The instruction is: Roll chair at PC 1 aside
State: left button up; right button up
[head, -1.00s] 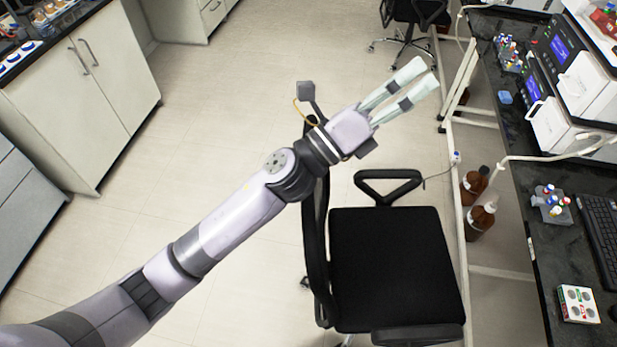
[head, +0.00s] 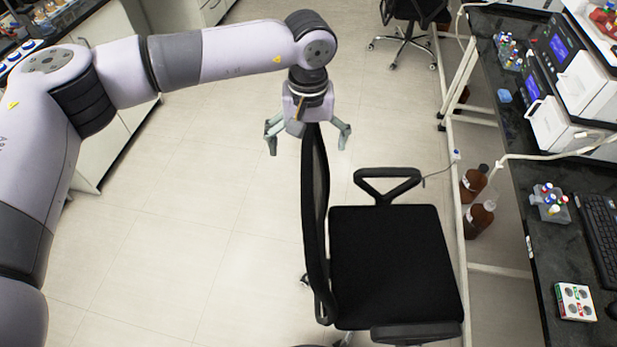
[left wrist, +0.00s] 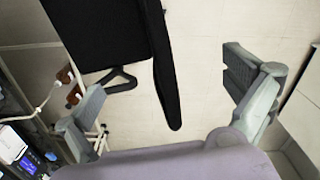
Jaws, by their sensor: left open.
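The black office chair (head: 385,262) stands on the floor in front of the right-hand bench, its seat facing the bench. Its upright backrest (head: 315,215) is on the left side of the seat. My left gripper (head: 308,145) points down with its fingers spread wide, one finger to each side of the backrest's far end. In the left wrist view the backrest (left wrist: 163,75) reaches between the open fingers, and neither finger appears to touch it. My right gripper is not in view.
The right-hand bench (head: 540,240) holds a keyboard (head: 603,235), tube racks and white instruments. Brown bottles (head: 478,215) stand under it. A second chair (head: 408,30) is at the back. The floor (head: 200,240) left of the chair is clear.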

aim_at(308, 176)
pick_arm(q)
notch_tip(308, 176, down, 8)
jog(key=shift+r+b, duration=0.1)
jog(key=shift+b, duration=1.05)
notch_tip(308, 176, down, 5)
jog(key=b, duration=0.6)
jog(key=shift+c, duration=0.4)
